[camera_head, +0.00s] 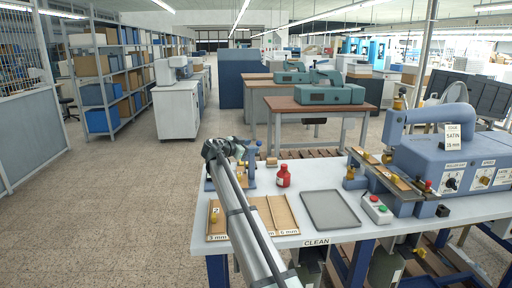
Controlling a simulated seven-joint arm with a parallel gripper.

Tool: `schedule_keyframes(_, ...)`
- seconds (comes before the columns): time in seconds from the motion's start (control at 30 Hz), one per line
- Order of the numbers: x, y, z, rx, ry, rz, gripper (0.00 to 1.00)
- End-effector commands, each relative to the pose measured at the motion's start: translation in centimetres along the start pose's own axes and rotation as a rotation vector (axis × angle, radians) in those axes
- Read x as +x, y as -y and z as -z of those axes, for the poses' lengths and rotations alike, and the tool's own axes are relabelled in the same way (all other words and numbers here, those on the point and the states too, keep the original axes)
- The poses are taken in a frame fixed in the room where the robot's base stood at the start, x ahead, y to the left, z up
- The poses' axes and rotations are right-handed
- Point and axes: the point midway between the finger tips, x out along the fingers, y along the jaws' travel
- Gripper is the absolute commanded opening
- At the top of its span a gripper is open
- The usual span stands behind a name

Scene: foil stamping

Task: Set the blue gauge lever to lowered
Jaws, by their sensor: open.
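A blue machine (440,155) stands at the right end of the white table. A rail (392,182) with yellow knobs and a red knob runs along its front left side. I cannot make out for certain which part is the blue gauge lever, or its position. A small blue knob (260,143) shows beside a low blue fixture (250,180) at the table's back left, partly hidden by my arm. My gripper (241,155) is small in the view, at the end of my arm over that fixture. It is open, and I see nothing held in it.
A red bottle (283,176) stands right of the fixture. A brown board (284,226) and a grey tray (331,223) lie at the table's front. A box with red and green buttons (376,209) sits by the machine. Bare white tabletop (320,175) lies between bottle and machine.

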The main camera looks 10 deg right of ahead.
Motion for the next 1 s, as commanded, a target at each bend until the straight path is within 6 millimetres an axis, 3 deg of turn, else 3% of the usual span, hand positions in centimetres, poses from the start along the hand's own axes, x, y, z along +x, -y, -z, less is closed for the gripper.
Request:
schedule_keyframes(0.2, -4.3, -0.1, 0.0, 0.000, 0.000, 0.002, 0.47)
schedule_keyframes(0.4, -6.8, 0.0, 0.0, 0.000, 0.000, 0.001, 0.47)
schedule_keyframes(1.0, -8.1, 0.0, -0.4, -0.008, 0.004, 0.004, 0.47)
